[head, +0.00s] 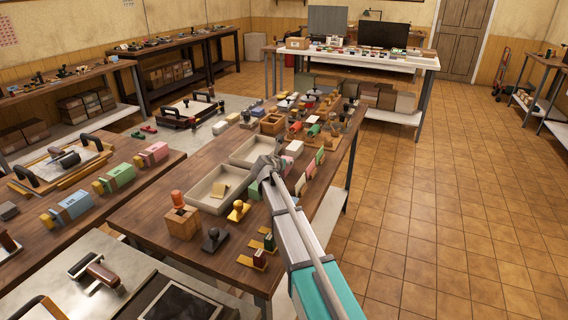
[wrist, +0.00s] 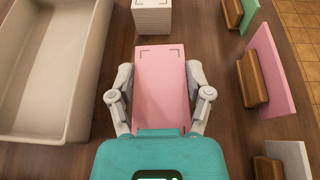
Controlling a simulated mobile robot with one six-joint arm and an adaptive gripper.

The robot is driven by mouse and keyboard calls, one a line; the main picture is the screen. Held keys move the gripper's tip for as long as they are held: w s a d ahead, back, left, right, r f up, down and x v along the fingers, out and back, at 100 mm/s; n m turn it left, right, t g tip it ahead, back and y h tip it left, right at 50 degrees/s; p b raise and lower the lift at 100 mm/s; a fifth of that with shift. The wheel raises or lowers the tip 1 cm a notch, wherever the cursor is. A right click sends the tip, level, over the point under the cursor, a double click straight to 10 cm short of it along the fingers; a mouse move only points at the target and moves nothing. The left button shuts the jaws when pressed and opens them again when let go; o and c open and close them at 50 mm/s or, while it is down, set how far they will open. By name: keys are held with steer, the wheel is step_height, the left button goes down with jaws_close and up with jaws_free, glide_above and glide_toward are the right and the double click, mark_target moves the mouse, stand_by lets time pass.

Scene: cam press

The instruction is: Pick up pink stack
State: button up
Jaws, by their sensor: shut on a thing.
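The pink stack (wrist: 160,85) is a block of pink sheets with dark corner marks on its top, in the middle of the wrist view. My gripper (wrist: 160,97) has one finger on each long side of it and is shut on it. The stack stands over the dark wooden table; whether it touches the tabletop I cannot tell. In the head view my gripper (head: 268,168) is over the middle of the table, and the arm hides most of the stack.
A beige tray (wrist: 88,75) lies close on the left. A white stack (wrist: 152,18) stands just beyond the pink one. A pink plate with a wooden block (wrist: 262,70) is on the right, with green and white ones nearby. Stamps crowd the far table.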

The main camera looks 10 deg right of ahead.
steer(key=shift+r+p, duration=1.35)
steer(key=shift+r, duration=0.05)
steer(key=s+d+r+p, duration=0.3)
steer(key=s+r+p, duration=0.7)
steer(key=s, duration=0.3)
steer(key=shift+s+d, duration=0.2)
steer(key=shift+s, duration=0.15)
